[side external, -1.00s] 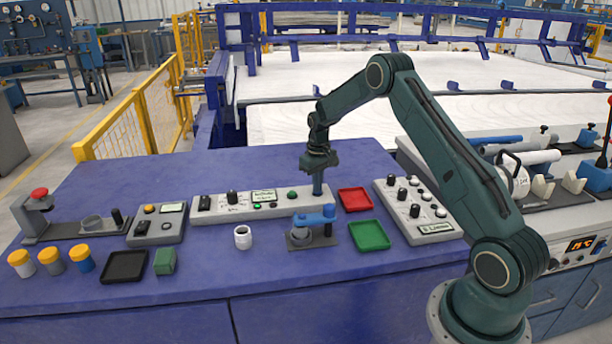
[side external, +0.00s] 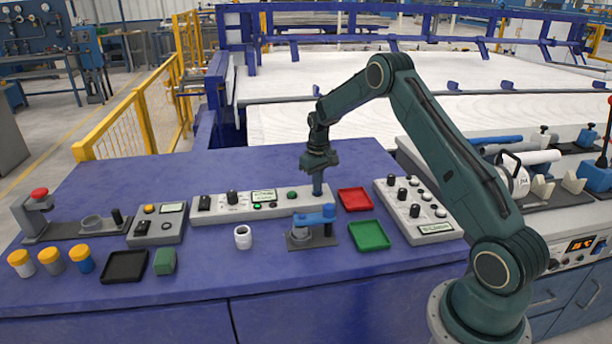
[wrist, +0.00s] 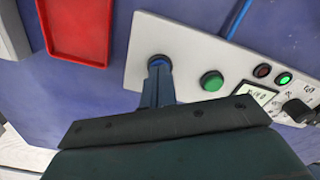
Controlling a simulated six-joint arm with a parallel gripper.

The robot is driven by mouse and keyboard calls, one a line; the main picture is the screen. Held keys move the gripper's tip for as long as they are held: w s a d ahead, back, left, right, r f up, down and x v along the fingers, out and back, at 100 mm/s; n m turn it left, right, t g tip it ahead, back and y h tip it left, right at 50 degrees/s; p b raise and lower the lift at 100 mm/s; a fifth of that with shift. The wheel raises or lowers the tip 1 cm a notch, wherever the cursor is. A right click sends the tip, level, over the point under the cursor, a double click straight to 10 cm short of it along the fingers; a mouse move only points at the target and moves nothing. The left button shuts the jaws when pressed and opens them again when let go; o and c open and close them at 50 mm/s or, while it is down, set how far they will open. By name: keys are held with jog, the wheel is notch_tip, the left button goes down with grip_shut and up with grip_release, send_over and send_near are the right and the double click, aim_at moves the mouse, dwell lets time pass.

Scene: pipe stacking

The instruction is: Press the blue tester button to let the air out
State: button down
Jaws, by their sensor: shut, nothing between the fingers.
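The blue tester button (wrist: 159,60), in a dark ring, sits near the end of the long light-grey control panel (wrist: 140,40) in the wrist view. My gripper (wrist: 158,74) is shut and empty, with its fingertips at the button and covering part of it. I cannot tell how far the button is pressed in. In the side view my gripper (side external: 318,191) points straight down at the right end of the panel (side external: 225,212), and the button is hidden behind the fingers.
A green button (wrist: 212,81) and small lamps sit beside the blue one on the panel. A red tray (side external: 355,199), a green tray (side external: 369,235) and a blue-armed fixture (side external: 313,226) stand close by. A white pipe piece (side external: 243,237) stands in front.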

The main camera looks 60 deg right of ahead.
jog(key=shift+r, duration=3.35)
jog(key=s+a+r+n+t, duration=0.1)
jog(key=s+a+r, duration=0.4)
jog(key=a+r, duration=0.4)
jog(key=s+a+r+t, duration=0.2)
jog(key=s+a+r, duration=0.45)
jog(key=r, duration=0.35)
jog(key=s+a+t, duration=0.1)
jog(key=s+a, duration=0.2)
jog(key=s, duration=0.4)
jog(key=s+a+n, duration=0.1)
jog(key=s+a, duration=0.3)
jog(key=s, duration=0.3)
jog(key=s+a+r+n+t, duration=0.1)
jog(key=s+a, duration=0.2)
jog(key=s, duration=0.4)
jog(key=shift+a+t, duration=0.3)
jog(key=shift+a, duration=0.05)
